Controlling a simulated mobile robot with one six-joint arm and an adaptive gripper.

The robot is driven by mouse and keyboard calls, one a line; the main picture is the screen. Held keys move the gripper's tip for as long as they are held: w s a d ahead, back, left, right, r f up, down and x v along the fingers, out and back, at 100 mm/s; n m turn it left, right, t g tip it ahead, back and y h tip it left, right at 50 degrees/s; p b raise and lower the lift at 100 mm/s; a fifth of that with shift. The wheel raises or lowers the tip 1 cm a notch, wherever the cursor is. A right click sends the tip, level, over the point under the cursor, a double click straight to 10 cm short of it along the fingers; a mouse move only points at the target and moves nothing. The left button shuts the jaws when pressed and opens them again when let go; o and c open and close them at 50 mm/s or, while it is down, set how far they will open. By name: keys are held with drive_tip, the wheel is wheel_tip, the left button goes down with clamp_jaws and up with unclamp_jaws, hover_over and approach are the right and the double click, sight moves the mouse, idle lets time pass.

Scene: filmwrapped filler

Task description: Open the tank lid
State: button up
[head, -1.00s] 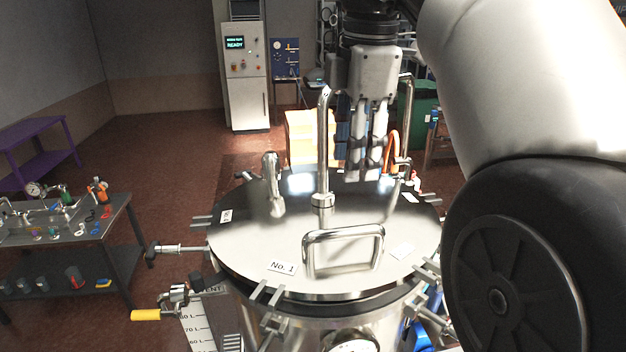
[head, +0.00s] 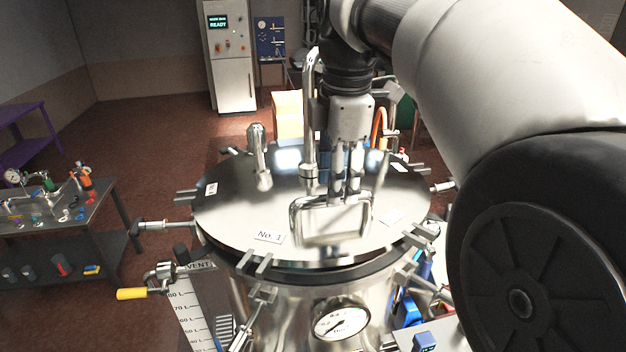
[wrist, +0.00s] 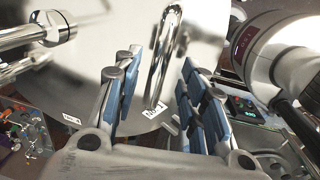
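The round steel tank lid (head: 235,217) lies flat and closed on the tank (head: 285,300). A loop handle (head: 296,222) stands on its near part, behind the "No. 1" label (head: 269,237). My gripper (head: 343,200) points down over the lid, with its fingertips at the handle's top bar. In the wrist view my gripper (wrist: 157,72) is open, its blue-padded fingers apart. The handle (wrist: 165,50) runs through the gap between them in that picture. I cannot tell whether the fingers touch it. The lid (wrist: 115,40) fills the background.
Clamps such as this one (head: 258,263) ring the rim. A bent pipe (head: 309,172) and a shorter fitting (head: 259,160) rise from the lid near my gripper. A pressure gauge (head: 341,320) is on the tank front. A workbench (head: 95,222) stands at left, with open floor behind it.

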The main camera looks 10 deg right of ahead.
drive_tip(key=shift+w+f, duration=0.15)
drive_tip(key=shift+f, duration=1.15)
drive_tip(key=shift+c, duration=0.3)
clamp_jaws()
